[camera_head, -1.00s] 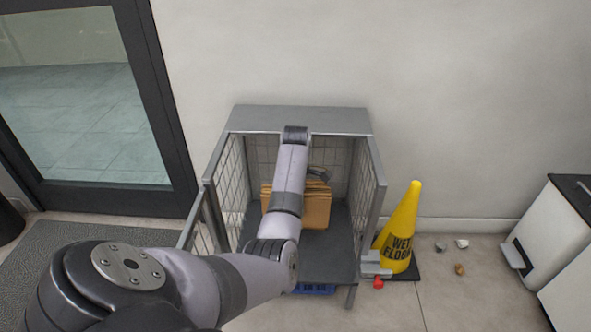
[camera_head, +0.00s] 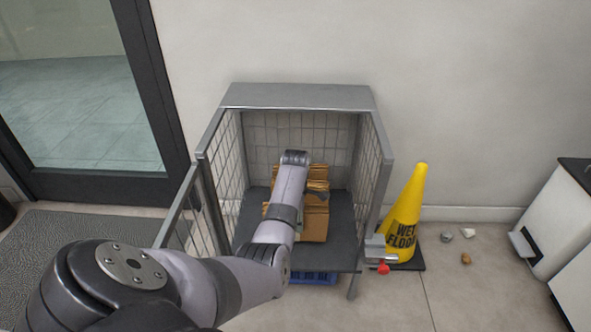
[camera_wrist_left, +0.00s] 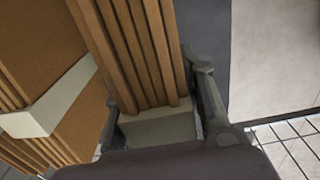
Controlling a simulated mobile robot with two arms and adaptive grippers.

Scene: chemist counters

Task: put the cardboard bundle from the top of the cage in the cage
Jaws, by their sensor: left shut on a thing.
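The cardboard bundle (camera_head: 314,222) is a brown stack of folded sheets inside the wire cage (camera_head: 298,97), at or just above its dark shelf (camera_head: 340,232); I cannot tell if it touches. My left gripper (camera_head: 318,190) reaches in through the open front and is partly hidden by my arm. In the left wrist view the gripper (camera_wrist_left: 160,118) is shut on the bundle (camera_wrist_left: 135,50), with a finger on each side of the layered edges and a pale band (camera_wrist_left: 160,129) between them. My right gripper is not in view.
The cage door (camera_head: 185,215) stands open on the left. A yellow wet-floor cone (camera_head: 407,215) stands close to the cage's right side. A blue crate (camera_head: 315,277) shows under the shelf. Small crumpled bits (camera_head: 466,258) lie on the floor at right.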

